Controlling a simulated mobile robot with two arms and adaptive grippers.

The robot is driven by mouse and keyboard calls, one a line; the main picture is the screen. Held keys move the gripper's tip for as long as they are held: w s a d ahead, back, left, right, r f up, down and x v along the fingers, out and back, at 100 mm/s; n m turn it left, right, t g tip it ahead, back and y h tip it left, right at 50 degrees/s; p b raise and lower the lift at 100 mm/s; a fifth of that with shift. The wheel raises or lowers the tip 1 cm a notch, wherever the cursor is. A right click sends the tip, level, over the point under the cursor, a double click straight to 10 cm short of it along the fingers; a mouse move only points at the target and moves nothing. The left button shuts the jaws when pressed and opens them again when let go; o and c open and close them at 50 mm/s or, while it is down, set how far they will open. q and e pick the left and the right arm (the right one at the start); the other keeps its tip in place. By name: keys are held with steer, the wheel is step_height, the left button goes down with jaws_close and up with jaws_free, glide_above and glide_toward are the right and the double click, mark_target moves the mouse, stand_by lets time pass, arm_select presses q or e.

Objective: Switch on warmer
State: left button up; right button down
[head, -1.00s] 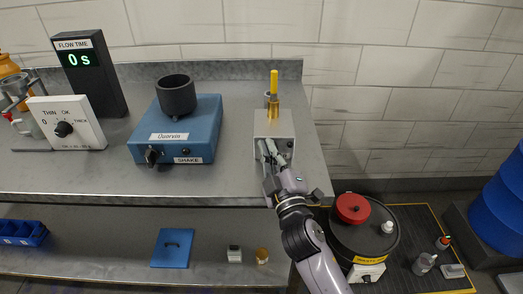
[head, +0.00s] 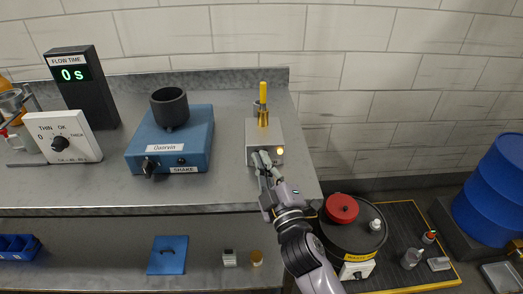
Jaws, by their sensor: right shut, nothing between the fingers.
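A small grey metal box (head: 264,132), which seems to be the warmer, stands near the right end of the bench. A brass and yellow upright piece (head: 263,100) and a small grey cup (head: 257,107) show at its top. A small round lamp (head: 280,151) on its front glows yellow. My right gripper (head: 263,159) is shut and empty, its fingertips at the left part of the box's front. The fingers hide that part, so any switch there and contact with it cannot be made out. My left gripper is out of view.
A blue shaker (head: 190,154) with a dark cup (head: 169,106) stands left of the box, with bare bench between. Further left are a dial panel (head: 62,137) and a timer (head: 84,88) reading 0 s. A black drum (head: 352,235) stands below, right of the bench.

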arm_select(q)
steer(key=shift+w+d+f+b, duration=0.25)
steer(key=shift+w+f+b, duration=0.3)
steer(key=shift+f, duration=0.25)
arm_select(e)
steer(key=v, duration=0.3)
steer(key=a+f+v, duration=0.1)
steer(key=v, duration=0.1)
steer(key=shift+s+d, duration=0.1)
steer(key=shift+s, duration=0.05)
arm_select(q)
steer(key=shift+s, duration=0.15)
